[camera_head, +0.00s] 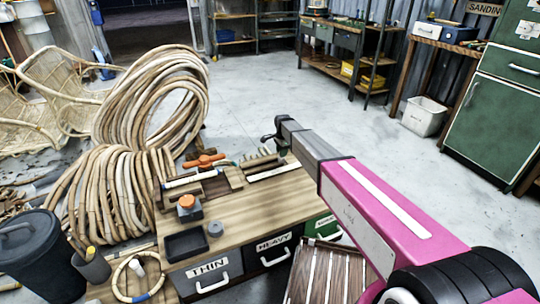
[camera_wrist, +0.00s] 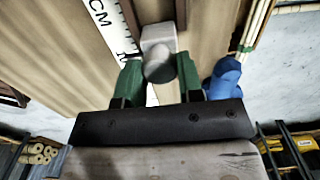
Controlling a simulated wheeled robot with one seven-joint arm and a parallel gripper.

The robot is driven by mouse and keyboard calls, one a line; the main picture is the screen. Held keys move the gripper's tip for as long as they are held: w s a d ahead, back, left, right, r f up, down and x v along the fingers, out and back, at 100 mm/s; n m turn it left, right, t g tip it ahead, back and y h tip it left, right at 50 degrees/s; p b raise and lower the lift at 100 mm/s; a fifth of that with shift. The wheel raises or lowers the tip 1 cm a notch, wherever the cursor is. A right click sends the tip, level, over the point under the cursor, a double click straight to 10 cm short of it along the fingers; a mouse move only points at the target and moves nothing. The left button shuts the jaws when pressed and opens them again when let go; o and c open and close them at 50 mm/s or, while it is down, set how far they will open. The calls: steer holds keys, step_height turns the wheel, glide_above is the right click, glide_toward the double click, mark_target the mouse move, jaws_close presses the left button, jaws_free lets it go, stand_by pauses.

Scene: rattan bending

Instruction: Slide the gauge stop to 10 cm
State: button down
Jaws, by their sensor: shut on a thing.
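The gauge stop (camera_wrist: 158,45) is a light grey block with a rounded grey knob, seen in the wrist view. My gripper (camera_wrist: 160,75) has its two green fingers on either side of the knob and is shut on it. A white scale (camera_wrist: 110,25) marked "CM" runs along the wood just left of the stop. The 10 cm mark cannot be made out. In the head view my arm reaches over the far right end of the wooden workbench (camera_head: 245,212), and the stop and my fingertips cannot be made out there.
A blue rounded object (camera_wrist: 222,78) is close to the right finger in the wrist view. The bench also holds a black tray (camera_head: 186,246), an orange-topped pot (camera_head: 188,207) and orange-handled tools (camera_head: 204,160). Coiled rattan (camera_head: 150,100) stands to the left. Open floor lies behind.

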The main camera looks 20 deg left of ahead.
steer(key=shift+w+d, duration=1)
steer(key=shift+d, duration=0.15)
steer(key=c, duration=0.8)
jaws_free()
steer(key=shift+o, duration=0.2)
step_height(320, 180, up, 11)
steer(key=s+d+f+n, duration=0.15)
steer(key=s+d, duration=0.45)
steer(key=d, duration=0.6)
steer(key=s+d+f+n, duration=0.1)
steer(key=s+d+n, duration=0.2)
steer(key=s+d, duration=0.6)
steer(key=s+d+n, duration=0.5)
steer(key=s+d, duration=1.2)
steer(key=d, duration=0.3)
steer(key=shift+s+d+f, duration=0.15)
steer(key=shift+s+f, duration=0.1)
steer(key=shift+s, duration=0.1)
